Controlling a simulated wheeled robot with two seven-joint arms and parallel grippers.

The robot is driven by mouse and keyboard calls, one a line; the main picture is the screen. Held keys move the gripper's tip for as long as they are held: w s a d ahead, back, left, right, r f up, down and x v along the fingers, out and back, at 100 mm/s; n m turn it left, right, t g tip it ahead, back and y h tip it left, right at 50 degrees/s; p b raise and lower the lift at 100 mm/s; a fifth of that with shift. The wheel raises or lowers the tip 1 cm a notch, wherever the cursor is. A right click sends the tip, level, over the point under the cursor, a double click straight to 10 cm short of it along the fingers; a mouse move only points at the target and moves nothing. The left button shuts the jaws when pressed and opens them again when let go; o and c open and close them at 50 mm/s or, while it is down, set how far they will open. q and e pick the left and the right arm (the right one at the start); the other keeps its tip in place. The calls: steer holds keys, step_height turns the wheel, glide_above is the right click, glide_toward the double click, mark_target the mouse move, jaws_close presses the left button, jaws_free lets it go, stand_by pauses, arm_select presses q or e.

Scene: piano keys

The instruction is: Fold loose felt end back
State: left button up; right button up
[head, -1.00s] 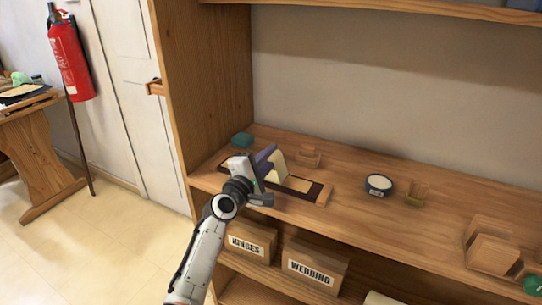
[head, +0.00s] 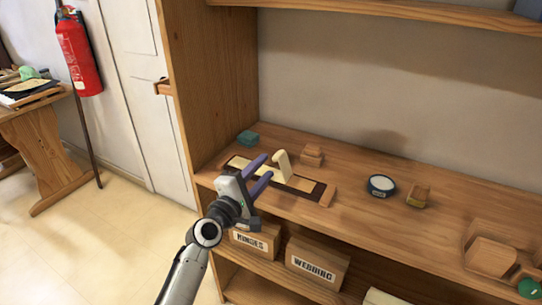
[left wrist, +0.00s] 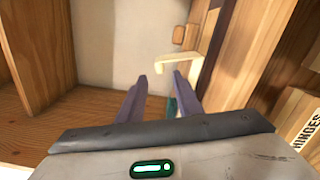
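In the left wrist view the bent end (left wrist: 178,62) shows just beyond the fingertips. My left gripper (head: 267,165) is open, with two purple fingers apart and nothing visible between them. It is just left of the raised end; whether a fingertip touches it I cannot tell. My right gripper is not in view.
A teal block (head: 247,138) sits behind the board's left end. Small wooden blocks (head: 312,156) stand behind it, and a round dark tin (head: 381,185) is to the right. The cabinet's side wall (head: 210,90) bounds the left. Labelled boxes (head: 317,262) sit below.

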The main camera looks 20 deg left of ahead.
arm_select(q)
steer(key=s, duration=0.2)
steer(key=shift+s+a, duration=0.1)
steer(key=shift+s, duration=0.2)
steer(key=s+d+f+m+g+h, duration=0.1)
steer(key=s+d+f+m+g, duration=0.35)
steer(key=s+m, duration=0.3)
steer(key=s+d+f+m+g+h, duration=0.2)
steer(key=s+d+f+m+g, duration=0.15)
steer(key=s+f+m, duration=0.35)
steer(key=s+a+f+m+g+y, duration=0.2)
steer(key=s+m+g, duration=0.15)
steer(key=s, duration=0.75)
steer(key=s+a+f+m+g+y, duration=0.2)
steer(key=s+m+g+y, duration=0.15)
steer(key=s, duration=0.75)
steer(key=w+d+f+t+h, duration=0.1)
steer(key=w+d+f+t, duration=0.1)
steer(key=f, duration=0.3)
steer(key=w+d+f+t+h, duration=0.2)
steer(key=d+f+t, duration=0.1)
steer(key=f, duration=0.3)
steer(key=shift+f+m+t, duration=0.25)
steer(key=shift+m+t, duration=0.05)
steer(key=shift+m, duration=0.15)
